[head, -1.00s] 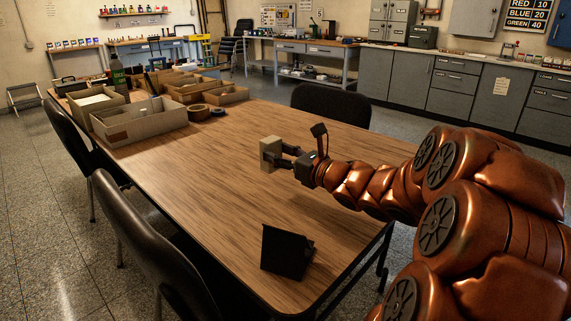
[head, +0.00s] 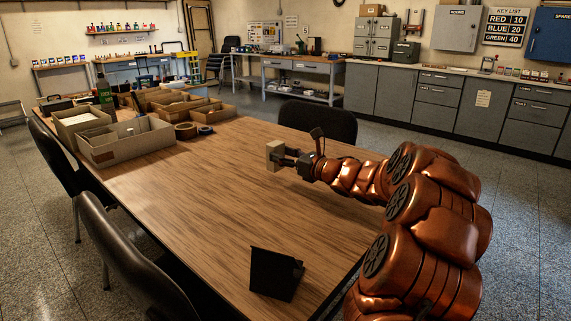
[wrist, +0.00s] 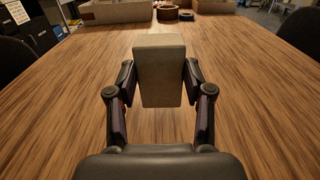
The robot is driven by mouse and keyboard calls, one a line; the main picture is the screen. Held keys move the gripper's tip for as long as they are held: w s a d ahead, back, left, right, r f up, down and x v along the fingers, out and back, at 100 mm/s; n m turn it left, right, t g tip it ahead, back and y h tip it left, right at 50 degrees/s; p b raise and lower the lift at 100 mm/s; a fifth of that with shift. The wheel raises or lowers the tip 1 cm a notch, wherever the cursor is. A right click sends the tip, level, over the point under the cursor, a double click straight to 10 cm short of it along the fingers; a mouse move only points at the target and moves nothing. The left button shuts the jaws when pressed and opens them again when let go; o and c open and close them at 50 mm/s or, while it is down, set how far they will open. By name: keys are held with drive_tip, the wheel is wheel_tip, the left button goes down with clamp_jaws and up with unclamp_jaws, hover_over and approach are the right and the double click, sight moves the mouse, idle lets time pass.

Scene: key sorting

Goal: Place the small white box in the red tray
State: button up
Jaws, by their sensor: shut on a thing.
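A small off-white box (head: 274,155) is held upright in my gripper (head: 288,158) above the middle of the wooden table. In the wrist view the box (wrist: 160,68) sits between the two dark fingers of my gripper (wrist: 160,80), which press on its left and right sides. I cannot tell how far the box is above the table. I see no tray that is clearly red in these frames.
Several cardboard trays (head: 128,152) and rolls of tape (head: 186,131) stand at the table's far left end. A black stand (head: 274,272) is on the near part of the wooden table (head: 190,200). Black chairs (head: 318,122) line the sides. The middle of the tabletop is clear.

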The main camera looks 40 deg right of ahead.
drive_tip(key=shift+w+d+f, duration=0.1)
drive_tip(key=shift+w+d, duration=0.55)
drive_tip(key=shift+d, duration=0.1)
drive_tip(key=shift+f+b, duration=0.35)
drive_tip(key=shift+f, duration=1.5)
drive_tip(key=shift+r, duration=0.1)
drive_tip(key=shift+f+b, duration=0.2)
drive_tip(key=shift+b, duration=0.15)
drive_tip(key=o, duration=1.1)
drive_tip(key=shift+o, duration=0.2)
drive_tip(key=shift+r, duration=0.15)
